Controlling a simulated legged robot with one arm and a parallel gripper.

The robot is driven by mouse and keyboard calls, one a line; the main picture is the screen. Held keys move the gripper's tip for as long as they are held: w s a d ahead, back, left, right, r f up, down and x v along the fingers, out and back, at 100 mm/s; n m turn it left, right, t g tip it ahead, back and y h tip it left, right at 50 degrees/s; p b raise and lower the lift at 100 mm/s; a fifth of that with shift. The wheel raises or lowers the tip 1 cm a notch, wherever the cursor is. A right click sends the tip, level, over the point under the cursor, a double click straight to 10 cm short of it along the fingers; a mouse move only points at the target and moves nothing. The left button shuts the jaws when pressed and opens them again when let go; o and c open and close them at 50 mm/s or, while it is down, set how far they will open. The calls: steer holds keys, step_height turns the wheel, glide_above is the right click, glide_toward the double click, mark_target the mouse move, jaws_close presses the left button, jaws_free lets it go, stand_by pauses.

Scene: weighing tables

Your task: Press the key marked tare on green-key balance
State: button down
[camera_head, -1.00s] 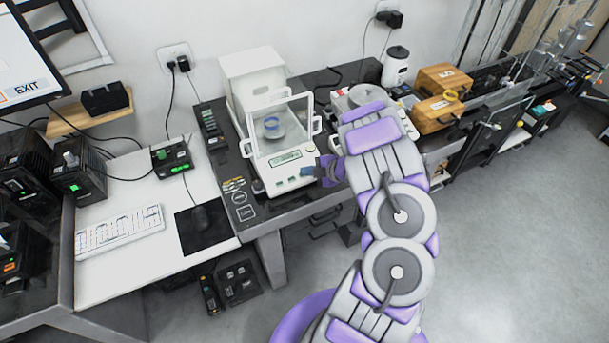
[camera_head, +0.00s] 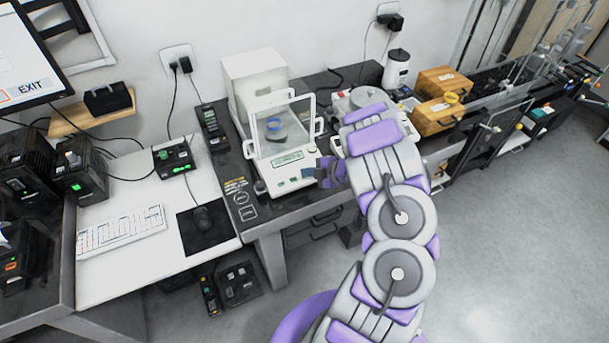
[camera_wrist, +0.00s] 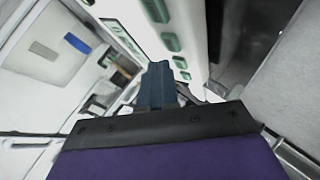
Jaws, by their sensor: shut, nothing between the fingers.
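A white balance (camera_head: 285,176) with a clear draft shield stands on the dark weighing table. Its front panel has a display (camera_head: 287,159) and a small green key (camera_head: 307,172); key markings are too small to read. My gripper (camera_head: 323,168) is shut and empty at the panel's right end. In the wrist view the shut blue-grey fingertips (camera_wrist: 159,72) reach toward a white panel with several green patches (camera_wrist: 170,42). The fingers partly cover the panel, and I cannot tell whether they touch a key.
A second white device with a round pan (camera_head: 365,97) is partly behind my arm. Wooden boxes (camera_head: 440,113) stand to the right. A keyboard (camera_head: 120,230) and black mat (camera_head: 208,230) lie left. Open floor is at right.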

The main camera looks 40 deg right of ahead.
steer(key=shift+d+f, duration=0.1)
steer(key=shift+d, duration=0.3)
steer(key=shift+a, duration=0.25)
steer(key=shift+w+d+f+b, duration=0.1)
steer(key=shift+d+f+b, duration=0.15)
steer(key=shift+f+b, duration=0.05)
steer(key=shift+f, duration=0.35)
stand_by(0.9)
steer(key=shift+r, duration=0.2)
steer(key=shift+s+a+r, duration=0.2)
steer(key=shift+r, duration=0.35)
